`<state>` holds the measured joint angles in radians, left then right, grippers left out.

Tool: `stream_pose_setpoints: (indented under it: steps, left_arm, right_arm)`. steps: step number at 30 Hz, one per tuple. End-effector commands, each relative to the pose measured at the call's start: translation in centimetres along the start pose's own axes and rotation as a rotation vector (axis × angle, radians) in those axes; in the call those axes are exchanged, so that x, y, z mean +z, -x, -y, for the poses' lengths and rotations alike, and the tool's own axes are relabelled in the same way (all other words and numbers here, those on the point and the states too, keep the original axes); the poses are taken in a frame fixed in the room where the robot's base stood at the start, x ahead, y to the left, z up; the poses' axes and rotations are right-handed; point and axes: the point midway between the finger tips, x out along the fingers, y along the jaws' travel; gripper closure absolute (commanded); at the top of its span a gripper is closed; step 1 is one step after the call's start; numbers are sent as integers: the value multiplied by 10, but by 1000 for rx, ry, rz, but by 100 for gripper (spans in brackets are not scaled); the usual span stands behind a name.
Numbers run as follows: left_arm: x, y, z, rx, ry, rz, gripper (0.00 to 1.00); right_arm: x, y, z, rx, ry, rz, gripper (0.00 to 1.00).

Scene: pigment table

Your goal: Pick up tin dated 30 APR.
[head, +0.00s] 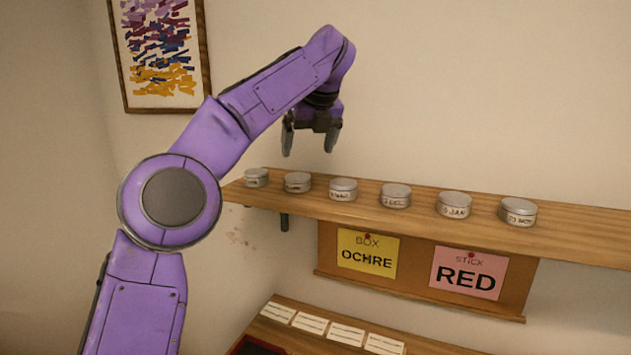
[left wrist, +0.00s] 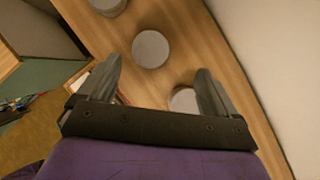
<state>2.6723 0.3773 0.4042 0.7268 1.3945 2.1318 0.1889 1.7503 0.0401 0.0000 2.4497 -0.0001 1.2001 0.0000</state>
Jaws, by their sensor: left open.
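Several round silver-lidded tins stand in a row on the wooden shelf (head: 400,218). Their handwritten date labels are small; the far-left tin (head: 256,178), second tin (head: 298,183) and third tin (head: 343,189) cannot be read surely. The fourth tin (head: 396,196) is also unclear, the fifth tin (head: 455,205) seems to read JAN, and the far-right tin (head: 519,212) is unclear. I cannot tell which is 30 APR. My left gripper (head: 309,150) is open and empty, above the left tins. In the left wrist view, one lid (left wrist: 151,49) shows between and beyond its fingers. My right gripper is out of view.
Below the shelf, a corkboard (head: 415,290) bears a yellow OCHRE card (head: 367,254) and a pink RED card (head: 468,273). Several white labelled cards (head: 346,335) lie on a lower wooden surface. A painting (head: 158,50) hangs at the left.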

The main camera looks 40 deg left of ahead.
Motion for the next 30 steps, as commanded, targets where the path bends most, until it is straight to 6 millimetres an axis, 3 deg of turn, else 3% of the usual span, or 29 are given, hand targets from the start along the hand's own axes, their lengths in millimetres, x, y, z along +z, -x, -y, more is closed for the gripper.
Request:
stream_pose_setpoints:
  steps: [3,15,23,24,30]
  left_arm:
    - [-1,-25,-4,0,2,-3,8]
    - [-6,-87,8,5,-5,-1,8]
    - [-6,-94,8,3,-3,1,8]
    - [-6,-94,8,3,-3,1,11]
    - [-6,-94,8,4,-4,0,70]
  right_arm:
    - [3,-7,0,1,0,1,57]
    - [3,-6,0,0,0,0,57]
    - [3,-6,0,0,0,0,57]
    - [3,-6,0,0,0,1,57]
    - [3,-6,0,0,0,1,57]
